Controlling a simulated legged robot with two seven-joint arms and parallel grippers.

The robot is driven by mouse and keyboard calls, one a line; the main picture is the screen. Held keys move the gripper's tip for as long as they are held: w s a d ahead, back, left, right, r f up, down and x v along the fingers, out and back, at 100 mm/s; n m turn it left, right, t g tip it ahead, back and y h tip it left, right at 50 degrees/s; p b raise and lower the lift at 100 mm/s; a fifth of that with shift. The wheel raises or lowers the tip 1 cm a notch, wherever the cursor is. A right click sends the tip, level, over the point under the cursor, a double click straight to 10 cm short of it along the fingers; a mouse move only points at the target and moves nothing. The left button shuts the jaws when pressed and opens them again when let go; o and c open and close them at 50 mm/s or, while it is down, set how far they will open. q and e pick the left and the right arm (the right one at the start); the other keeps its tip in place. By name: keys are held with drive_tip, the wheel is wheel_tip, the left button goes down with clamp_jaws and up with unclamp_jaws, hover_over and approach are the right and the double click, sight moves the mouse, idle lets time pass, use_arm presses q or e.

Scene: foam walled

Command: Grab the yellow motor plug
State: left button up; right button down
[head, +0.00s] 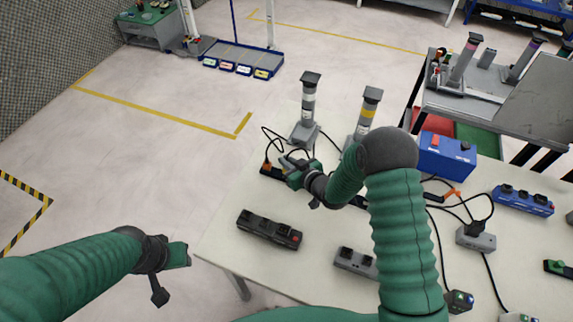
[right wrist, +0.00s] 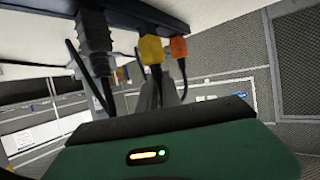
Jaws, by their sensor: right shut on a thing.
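The yellow motor plug (right wrist: 151,50) shows in the middle of the right wrist view, against a dark power strip (right wrist: 130,14). In the head view the gripper hides the yellow plug, while the orange plug (head: 266,166) shows at the strip's left end. My left gripper (head: 186,255) is away from the table; its jaw opening is unclear.
The white table (head: 225,232) also holds a black power strip (head: 269,230), a grey strip (head: 355,262), a blue box (head: 446,155) and a blue strip (head: 522,200). Two lamp posts (head: 308,105) stand behind my right gripper. Loose black cables cross the right side.

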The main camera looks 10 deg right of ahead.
wheel_tip(320, 180, up, 2)
drive_tip(key=shift+r, duration=0.25)
drive_tip(key=s+a+r+b, duration=0.1)
drive_tip(key=s, duration=1.5)
drive_tip(key=shift+a+r, duration=0.3)
drive_tip(key=shift+r, duration=0.05)
drive_tip(key=shift+r, duration=0.1)
